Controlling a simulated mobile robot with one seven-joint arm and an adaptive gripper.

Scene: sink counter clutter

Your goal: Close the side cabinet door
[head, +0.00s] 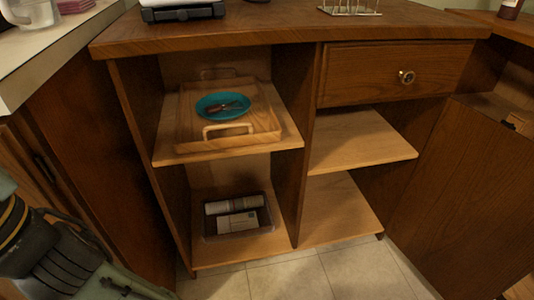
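The cabinet stands open, with its shelves showing. On its right, a brown wooden panel (465,190) stands angled outward and looks like an open door, with a small metal fitting (517,122) near its top right. On the left, another dark wooden panel (95,150) runs from the cabinet's edge toward me. I cannot tell whether it is a door or a fixed side. A dark handle (46,170) shows at far left. My gripper (125,288) is partly in view at the bottom left, in front of the left panel. Its fingertips are cut off or hidden.
A wooden tray (185,135) with a teal plate (221,106) sits on the upper left shelf. A dark bin (265,222) sits below. A drawer (390,75) with a round knob is shut. The right shelves look empty. The tiled floor (300,275) in front is clear.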

